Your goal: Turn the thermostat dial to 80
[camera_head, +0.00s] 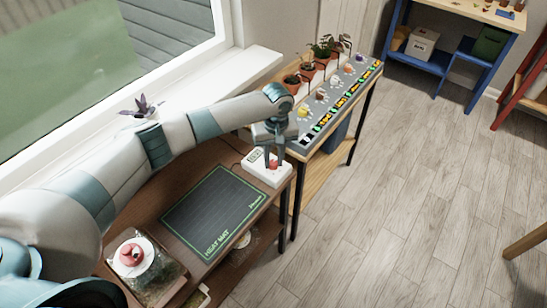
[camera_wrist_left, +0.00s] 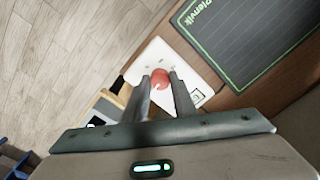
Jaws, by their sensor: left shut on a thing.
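The thermostat, a white box (camera_head: 279,178) with a small display, sits at the right end of the brown table beside the heat mat. It also shows in the left wrist view (camera_wrist_left: 150,55). Its round red dial (camera_head: 272,165) is on top, between my fingertips; the dial shows clearly in the left wrist view (camera_wrist_left: 160,78). My left gripper (camera_head: 274,160) reaches down from above and is shut on the dial, one finger on each side (camera_wrist_left: 160,88). The display's reading is too small to make out. My right gripper is in neither view.
The dark heat mat (camera_head: 212,212) with a green border lies left of the thermostat. A tray (camera_head: 143,262) holds a white dish with a red object. Beyond stands a bench (camera_head: 313,140) with several small pots and coloured labels. Open wooden floor (camera_head: 400,200) lies right.

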